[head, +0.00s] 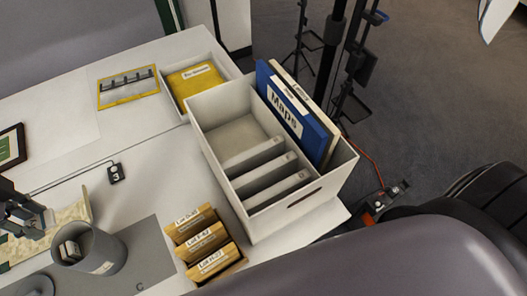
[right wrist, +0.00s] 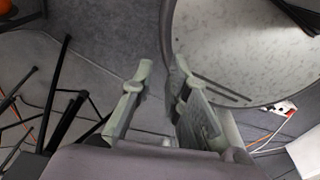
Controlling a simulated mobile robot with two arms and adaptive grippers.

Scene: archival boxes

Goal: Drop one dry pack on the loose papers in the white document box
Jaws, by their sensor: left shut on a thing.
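A white document box (head: 222,158) stands open on the table in the head view. It holds a blue binder (head: 290,112) marked "Maps", a cream folder beside it and several pale upright slabs (head: 270,178). Flat loose papers cannot be clearly made out inside. My left gripper (head: 38,222) is at the left edge, shut on a small white dry pack (head: 48,217), mostly hidden by the fingers. It is above and left of a grey cup (head: 104,250) holding small pale packs (head: 70,249). My right gripper (right wrist: 158,82) is open and empty in the right wrist view.
A smaller white box (head: 222,66) with a yellow folder (head: 196,78) stands behind. Three tan lot boxes (head: 205,240) stand in front of the document box. A yellow-edged picture (head: 128,88), a small black tag (head: 116,173) and a dark frame (head: 12,147) lie left.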

